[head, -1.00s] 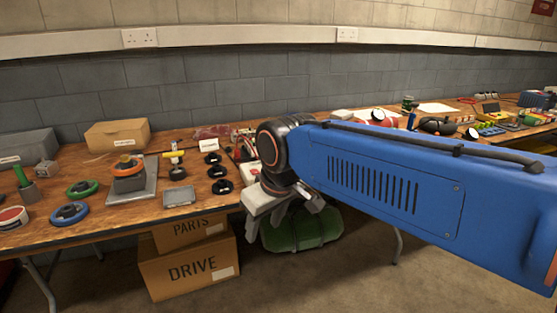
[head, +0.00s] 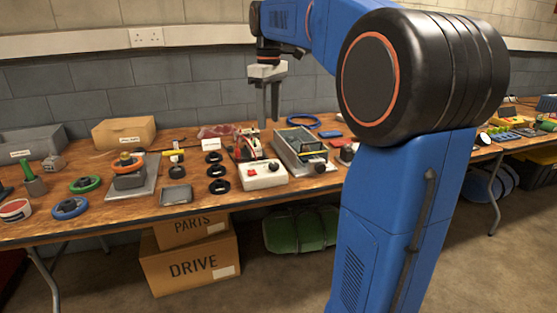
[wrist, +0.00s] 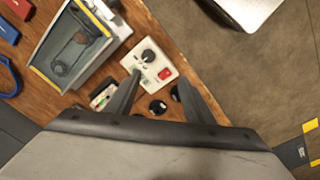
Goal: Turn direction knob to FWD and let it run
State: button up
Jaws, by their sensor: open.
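A white control box (head: 262,181) stands near the front edge of the bench, with a black knob (head: 273,167) and a red button or switch on top. In the wrist view the box (wrist: 136,60) shows dark marks around its knob (wrist: 149,56) and a red switch (wrist: 165,73). The knob's setting is too small to read. My gripper (head: 268,121) is open and empty, pointing down above the bench behind the box. In the wrist view its two fingers (wrist: 159,84) are spread, apart from the knob.
A grey-framed unit (head: 303,149) stands right of the box. Several black rings (head: 218,171) lie to its left. A blue cable loop (head: 303,121) lies behind. Cardboard boxes (head: 190,268) and a green bundle (head: 300,230) are under the bench.

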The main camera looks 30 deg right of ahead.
aim_at(274, 164)
jog(key=w+d, duration=0.3)
jog(key=shift+n, duration=0.3)
jog(key=f, duration=1.6)
jog(key=shift+s+f, duration=0.25)
jog(key=c, duration=1)
